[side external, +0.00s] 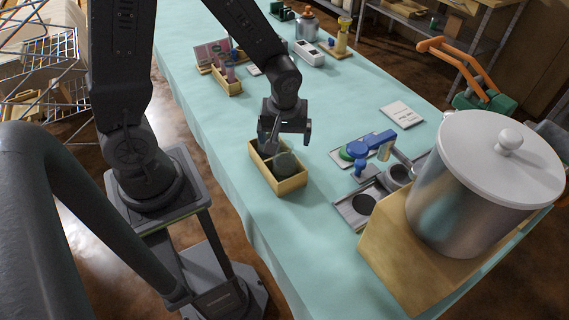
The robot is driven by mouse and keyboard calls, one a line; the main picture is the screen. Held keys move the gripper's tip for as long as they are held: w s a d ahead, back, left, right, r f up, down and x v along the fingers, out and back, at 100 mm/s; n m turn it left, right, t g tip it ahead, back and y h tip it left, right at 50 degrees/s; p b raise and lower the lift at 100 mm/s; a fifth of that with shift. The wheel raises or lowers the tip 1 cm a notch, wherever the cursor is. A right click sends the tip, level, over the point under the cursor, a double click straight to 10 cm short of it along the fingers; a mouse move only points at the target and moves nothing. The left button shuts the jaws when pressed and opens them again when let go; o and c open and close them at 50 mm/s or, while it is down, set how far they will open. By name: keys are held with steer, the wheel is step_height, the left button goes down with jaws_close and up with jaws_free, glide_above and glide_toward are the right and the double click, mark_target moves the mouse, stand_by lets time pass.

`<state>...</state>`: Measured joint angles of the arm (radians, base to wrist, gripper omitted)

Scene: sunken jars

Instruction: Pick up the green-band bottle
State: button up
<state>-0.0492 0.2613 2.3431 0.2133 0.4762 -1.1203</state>
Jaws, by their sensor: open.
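My gripper (290,142) points down just above the far end of a small wooden box (291,185). Its jaws are apart, with no object visible between the fingertips. The box holds dark grey round-topped items (285,163), sunk low between its walls. One of them, towards the far end, is partly hidden by the left finger. I cannot make out a green band on any of them, so I cannot tell which is the green-band bottle.
Right of the box lie a blue tool (371,143) and grey metal trays (352,211). A large lidded steel pot (465,195) stands on a wooden block at the right. Another wooden box (228,82) stands further back. Cloth left of the trays is clear.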

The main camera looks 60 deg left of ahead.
mark_target(285, 154)
steer(key=shift+w+a+f, duration=0.1)
steer(key=shift+a+f, duration=0.05)
steer(key=shift+f, duration=1.75)
steer(key=shift+w+a+f, duration=0.1)
steer(key=shift+a+f, duration=0.05)
steer(key=shift+f, duration=1.7)
steer(key=c, duration=1.1)
steer(key=shift+o, duration=0.2)
steer(key=shift+r, duration=0.1)
